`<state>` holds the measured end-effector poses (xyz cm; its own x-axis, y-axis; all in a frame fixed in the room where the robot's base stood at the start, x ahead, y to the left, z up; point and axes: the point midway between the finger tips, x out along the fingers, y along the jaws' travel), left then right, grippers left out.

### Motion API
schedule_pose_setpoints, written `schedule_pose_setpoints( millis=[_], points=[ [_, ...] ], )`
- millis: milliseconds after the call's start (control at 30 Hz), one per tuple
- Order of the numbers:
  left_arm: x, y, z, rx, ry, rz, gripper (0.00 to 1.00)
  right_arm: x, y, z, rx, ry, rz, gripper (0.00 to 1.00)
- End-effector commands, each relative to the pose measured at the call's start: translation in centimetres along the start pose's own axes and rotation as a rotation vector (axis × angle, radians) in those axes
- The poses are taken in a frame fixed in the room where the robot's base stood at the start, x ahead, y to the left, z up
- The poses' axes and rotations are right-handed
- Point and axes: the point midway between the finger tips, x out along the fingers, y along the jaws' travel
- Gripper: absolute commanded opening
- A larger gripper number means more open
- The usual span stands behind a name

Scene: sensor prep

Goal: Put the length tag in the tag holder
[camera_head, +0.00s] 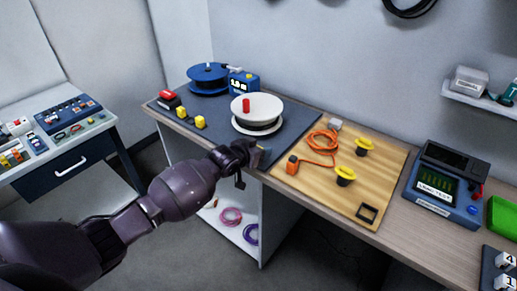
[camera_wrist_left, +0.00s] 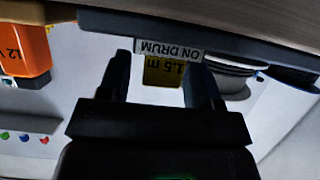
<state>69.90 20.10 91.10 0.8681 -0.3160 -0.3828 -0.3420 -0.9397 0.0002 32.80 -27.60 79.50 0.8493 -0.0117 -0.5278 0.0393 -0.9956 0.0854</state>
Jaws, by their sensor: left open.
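The length tag, a yellow tag reading "1.5 m" (camera_wrist_left: 163,72), stands between my left gripper's fingers in the left wrist view, its text upside down. It meets the tag holder, whose white label reads "ON DRUM" (camera_wrist_left: 168,48), at the dark mat's edge. I cannot tell how deep the tag sits in it. My left gripper (camera_wrist_left: 161,78) is open, with a finger on each side of the tag and gaps visible. In the head view the left gripper (camera_head: 245,172) is at the mat's front edge and mostly hides tag and holder. My right gripper is not in view.
A white drum (camera_head: 262,108) stands behind the gripper on the mat (camera_head: 291,118). To the right, an orange block (camera_head: 292,165) with orange cable and yellow-topped posts (camera_head: 345,174) are on a wooden board (camera_head: 325,193). A meter (camera_head: 437,187) stands further right.

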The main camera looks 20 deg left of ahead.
Motion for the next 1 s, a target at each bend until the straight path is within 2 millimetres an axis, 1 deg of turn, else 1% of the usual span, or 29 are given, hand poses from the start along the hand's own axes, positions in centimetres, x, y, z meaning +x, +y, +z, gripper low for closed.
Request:
schedule_pose_setpoints(
  millis=[133,267,367,700,833,1000],
  points=[
    [-0.1,0.0,-0.4,0.001,0.001,0.000,0.59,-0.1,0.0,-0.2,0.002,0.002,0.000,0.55],
    [-1.3,-0.1,-0.3,0.000,0.001,0.000,0.59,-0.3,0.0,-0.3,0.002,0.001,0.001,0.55],
    [-2.7,-0.1,-0.3,0.001,0.000,-0.001,0.59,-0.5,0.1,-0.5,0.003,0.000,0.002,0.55],
    [-8.6,-0.1,-0.3,0.001,0.000,-0.001,0.59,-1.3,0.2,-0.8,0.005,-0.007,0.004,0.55],
    [-10.4,0.0,-0.3,0.000,0.001,-0.001,0.59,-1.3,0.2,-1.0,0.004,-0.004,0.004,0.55],
    [-11.8,0.0,-0.3,0.001,0.000,-0.001,0.59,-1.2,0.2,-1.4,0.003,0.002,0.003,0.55]
  ],
)
